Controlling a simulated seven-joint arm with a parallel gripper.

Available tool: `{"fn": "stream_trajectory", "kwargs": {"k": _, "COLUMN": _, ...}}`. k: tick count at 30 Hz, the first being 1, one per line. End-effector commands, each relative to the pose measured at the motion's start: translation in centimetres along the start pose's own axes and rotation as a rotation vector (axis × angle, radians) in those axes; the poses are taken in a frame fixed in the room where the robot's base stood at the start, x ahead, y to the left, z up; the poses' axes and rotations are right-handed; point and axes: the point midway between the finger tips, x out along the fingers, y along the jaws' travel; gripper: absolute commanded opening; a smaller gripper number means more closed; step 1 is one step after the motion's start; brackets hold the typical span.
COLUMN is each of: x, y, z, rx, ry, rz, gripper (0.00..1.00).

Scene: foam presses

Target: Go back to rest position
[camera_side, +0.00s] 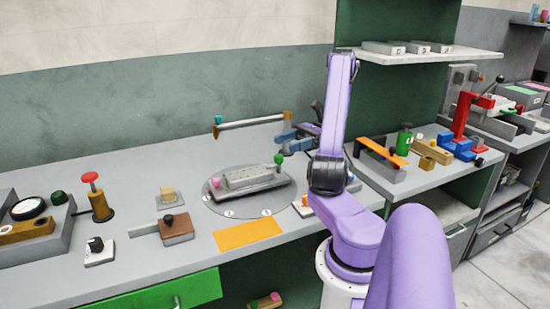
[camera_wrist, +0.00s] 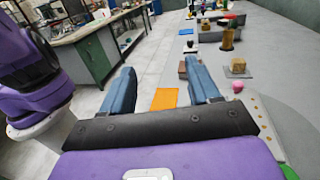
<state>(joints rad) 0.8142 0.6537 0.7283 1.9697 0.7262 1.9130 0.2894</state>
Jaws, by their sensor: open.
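My gripper (camera_side: 281,143) is in the side view, above the grey work table (camera_side: 130,180). Its two blue fingers are apart, and nothing is held between them. The gripper also shows in the wrist view (camera_wrist: 160,75), with its fingers spread and the floor and table edge beyond. In the side view its fingers are close to a green ball knob (camera_side: 279,158) on a grey press block (camera_side: 240,181). I cannot tell whether they touch. The block sits on a round plate (camera_side: 218,207) and has a pink knob (camera_side: 216,183).
A bar on posts (camera_side: 252,123) stands behind the plate. An orange mat (camera_side: 248,233) lies in front. A brown block with a black knob (camera_side: 176,230) and a red-topped plunger (camera_side: 92,190) are at left. A red clamp (camera_side: 464,115) and shelf (camera_side: 430,55) are at right.

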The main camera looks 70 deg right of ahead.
Motion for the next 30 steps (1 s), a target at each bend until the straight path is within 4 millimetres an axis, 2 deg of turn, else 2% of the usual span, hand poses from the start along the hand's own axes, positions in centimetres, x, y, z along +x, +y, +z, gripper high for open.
{"fn": "stream_trajectory", "kwargs": {"k": 4, "x": 0.3, "y": -0.1, "z": 0.0, "rx": -0.002, "ry": 0.008, "rz": 0.016, "gripper": 0.61}}
{"fn": "stream_trajectory", "kwargs": {"k": 7, "x": 1.7, "y": -0.2, "z": 0.0, "rx": -0.012, "ry": 0.038, "rz": 0.078, "gripper": 0.61}}
{"fn": "stream_trajectory", "kwargs": {"k": 14, "x": 7.6, "y": 0.5, "z": -0.2, "rx": -0.084, "ry": 0.187, "rz": 0.382, "gripper": 0.61}}
{"fn": "stream_trajectory", "kwargs": {"k": 21, "x": 13.1, "y": 3.0, "z": -0.7, "rx": -0.223, "ry": 0.337, "rz": 0.727, "gripper": 0.61}}
{"fn": "stream_trajectory", "kwargs": {"k": 30, "x": 17.7, "y": 7.2, "z": -1.4, "rx": -0.481, "ry": 0.474, "rz": 1.144, "gripper": 0.61}}
